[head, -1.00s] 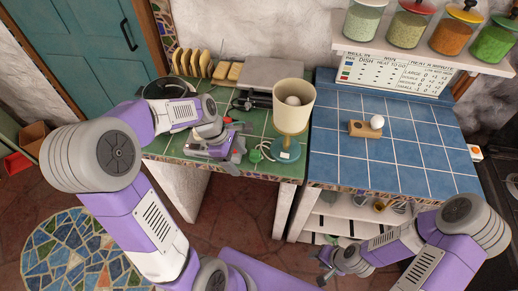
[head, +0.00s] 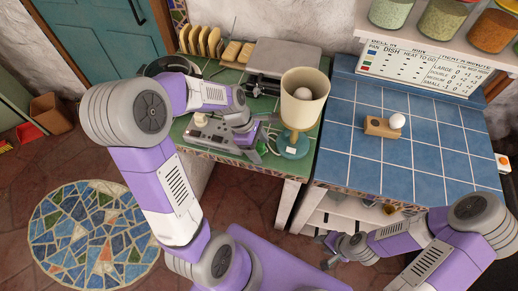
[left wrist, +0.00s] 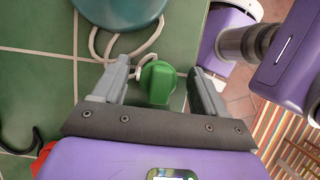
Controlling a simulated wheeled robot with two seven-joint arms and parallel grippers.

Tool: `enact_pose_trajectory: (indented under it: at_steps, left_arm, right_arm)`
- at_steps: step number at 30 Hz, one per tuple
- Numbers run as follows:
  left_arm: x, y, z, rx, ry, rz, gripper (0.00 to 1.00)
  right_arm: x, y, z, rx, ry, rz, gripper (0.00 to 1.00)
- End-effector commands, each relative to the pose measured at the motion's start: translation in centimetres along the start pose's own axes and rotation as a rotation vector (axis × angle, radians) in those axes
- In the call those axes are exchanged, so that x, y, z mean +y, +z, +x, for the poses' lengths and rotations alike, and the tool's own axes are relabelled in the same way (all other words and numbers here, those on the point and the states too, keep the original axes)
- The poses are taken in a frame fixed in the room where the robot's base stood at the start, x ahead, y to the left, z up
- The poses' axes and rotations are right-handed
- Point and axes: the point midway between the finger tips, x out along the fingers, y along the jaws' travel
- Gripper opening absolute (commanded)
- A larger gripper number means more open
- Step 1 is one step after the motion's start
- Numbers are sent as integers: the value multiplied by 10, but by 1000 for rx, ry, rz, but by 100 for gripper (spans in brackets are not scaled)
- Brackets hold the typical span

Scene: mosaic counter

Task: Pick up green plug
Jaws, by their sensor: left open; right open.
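The green plug (left wrist: 157,84) lies near the edge of the green-tiled counter in the left wrist view, with a pale cord (left wrist: 150,42) running from it towards the teal lamp base. My left gripper (left wrist: 159,70) is open, with one finger on each side of the plug and visible gaps. In the head view my left gripper (head: 262,142) is low over the counter just left of the lamp (head: 303,105); the plug is hard to make out there. My right gripper (head: 328,250) is open and empty, low in front of the blue counter.
A power strip (head: 205,133) lies left of my left gripper. A toast rack (head: 200,40) and a grey scale (head: 284,58) stand behind. The blue-tiled counter (head: 355,160) holds a wooden block (head: 380,127) with an egg. Jars (head: 440,22) line the shelf above.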

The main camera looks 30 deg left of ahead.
Motion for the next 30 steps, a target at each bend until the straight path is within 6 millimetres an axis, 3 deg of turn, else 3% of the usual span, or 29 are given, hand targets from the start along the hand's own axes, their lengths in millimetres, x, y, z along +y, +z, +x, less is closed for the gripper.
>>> enact_pose_trajectory:
  at_steps: [5,16,25,30]
  left_arm:
    - [0,0,-1,0,0,0,71]
    - [0,0,-1,0,0,0,15]
    - [0,2,-6,-1,2,1,15]
    - [1,14,-33,-1,5,2,15]
  right_arm:
    - [0,0,-1,0,0,0,43]
    - [0,0,-1,0,0,0,43]
    - [-1,0,-3,0,0,0,43]
    - [-5,0,-13,0,0,0,43]
